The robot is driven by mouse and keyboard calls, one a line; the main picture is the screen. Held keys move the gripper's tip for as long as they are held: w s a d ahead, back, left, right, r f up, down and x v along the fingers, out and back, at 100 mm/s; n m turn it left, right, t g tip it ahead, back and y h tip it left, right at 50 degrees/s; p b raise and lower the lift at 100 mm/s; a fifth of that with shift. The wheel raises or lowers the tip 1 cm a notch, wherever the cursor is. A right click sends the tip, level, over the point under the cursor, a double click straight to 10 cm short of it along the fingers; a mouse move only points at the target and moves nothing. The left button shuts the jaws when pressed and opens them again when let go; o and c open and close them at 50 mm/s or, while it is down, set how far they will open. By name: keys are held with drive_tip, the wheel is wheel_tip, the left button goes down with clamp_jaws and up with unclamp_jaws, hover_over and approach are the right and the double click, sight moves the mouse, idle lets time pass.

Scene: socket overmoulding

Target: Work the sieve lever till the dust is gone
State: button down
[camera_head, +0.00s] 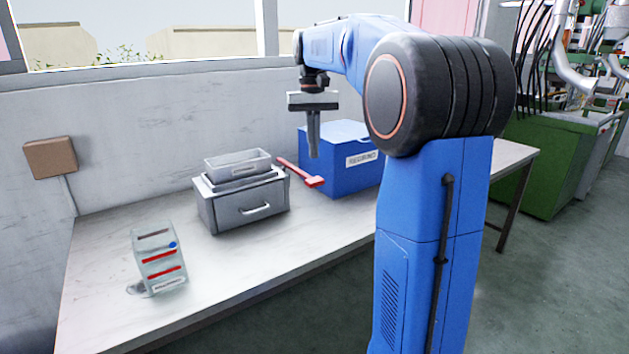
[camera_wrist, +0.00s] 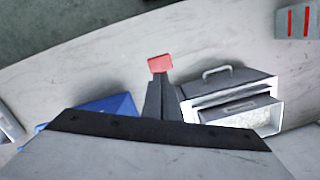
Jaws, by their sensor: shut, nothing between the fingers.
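The sieve (camera_head: 243,203) is a grey metal box with a front drawer handle and a light open tray (camera_head: 238,165) on top; it stands on the table. Its red lever (camera_head: 302,173) sticks out from the right side, ending in a wide red grip. My gripper (camera_head: 314,153) hangs pointing down above the lever side, shut and empty. In the wrist view my gripper fingers (camera_wrist: 160,78) lie together, with the red lever grip (camera_wrist: 160,63) showing just beyond their tips. The sieve (camera_wrist: 235,90) is to their right. Whether the fingers touch the lever cannot be told. No dust is discernible.
A blue labelled box (camera_head: 340,178) stands right of the lever, close to it. A clear container with red lines (camera_head: 158,262) stands at the table's front left. The table (camera_head: 275,255) is bare in front of the sieve. A wall runs behind.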

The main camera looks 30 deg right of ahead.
sight(314, 178)
drive_tip(key=shift+s+a+f, duration=0.1)
drive_tip(key=shift+s+f, duration=0.05)
drive_tip(key=shift+f, duration=1.2)
drive_tip(key=shift+s+f, duration=0.1)
drive_tip(key=shift+f, duration=1.2)
drive_tip(key=shift+f, duration=0.15)
drive_tip(key=shift+f, duration=2.1)
